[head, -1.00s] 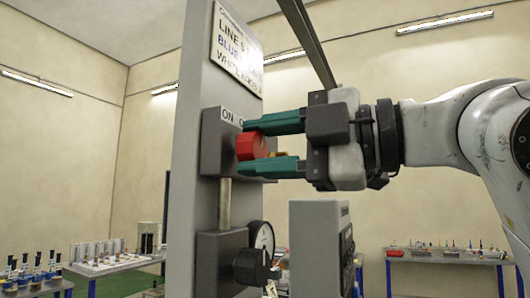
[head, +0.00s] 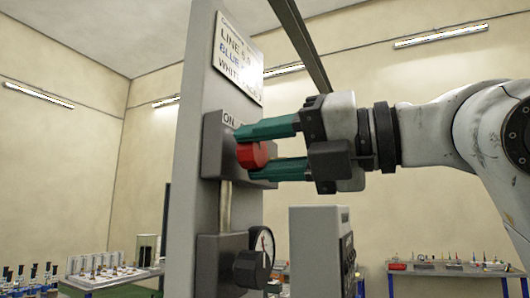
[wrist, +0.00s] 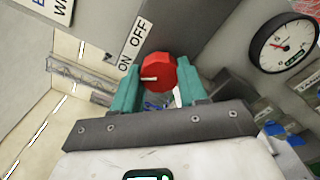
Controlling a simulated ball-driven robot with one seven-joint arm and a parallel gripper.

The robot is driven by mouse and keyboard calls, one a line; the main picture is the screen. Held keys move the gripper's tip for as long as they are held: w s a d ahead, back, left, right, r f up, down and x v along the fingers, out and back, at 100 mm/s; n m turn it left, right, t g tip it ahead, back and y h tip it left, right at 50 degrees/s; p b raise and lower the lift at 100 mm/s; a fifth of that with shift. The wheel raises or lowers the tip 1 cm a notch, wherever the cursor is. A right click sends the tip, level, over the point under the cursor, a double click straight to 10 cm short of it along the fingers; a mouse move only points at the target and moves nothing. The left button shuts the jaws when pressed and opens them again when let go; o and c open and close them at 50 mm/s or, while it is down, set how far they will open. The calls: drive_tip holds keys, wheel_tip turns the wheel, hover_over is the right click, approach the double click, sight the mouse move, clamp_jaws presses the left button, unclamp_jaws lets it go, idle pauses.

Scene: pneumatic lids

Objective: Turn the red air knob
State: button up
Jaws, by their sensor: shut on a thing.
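The red air knob (head: 252,155) sits on a dark grey block (head: 212,148) on the tall grey panel. In the wrist view the knob (wrist: 158,72) is a red faceted disc with a pale pointer mark directed to the left, below the ON/OFF label (wrist: 135,44). My gripper (head: 265,150) has green fingers, one above and one below the knob in the head view, and is shut on it. In the wrist view the fingers (wrist: 157,88) flank the knob's two sides. The gripper is rolled relative to the panel.
A black knob (head: 252,268) and a round gauge (head: 262,245) sit lower on the panel (head: 190,130). A grey box (head: 318,250) stands below my gripper. A sign (head: 238,58) is above. Tables with small items stand farther back.

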drive_tip(key=shift+f+n, duration=0.2)
drive_tip(key=shift+n, duration=1)
drive_tip(key=o, duration=1.1)
drive_tip(key=shift+r, duration=0.1)
drive_tip(key=shift+c, duration=0.2)
drive_tip(key=b+v, duration=0.2)
drive_tip(key=v, duration=0.8)
drive_tip(key=shift+d+b, duration=0.4)
drive_tip(key=shift+s, duration=0.15)
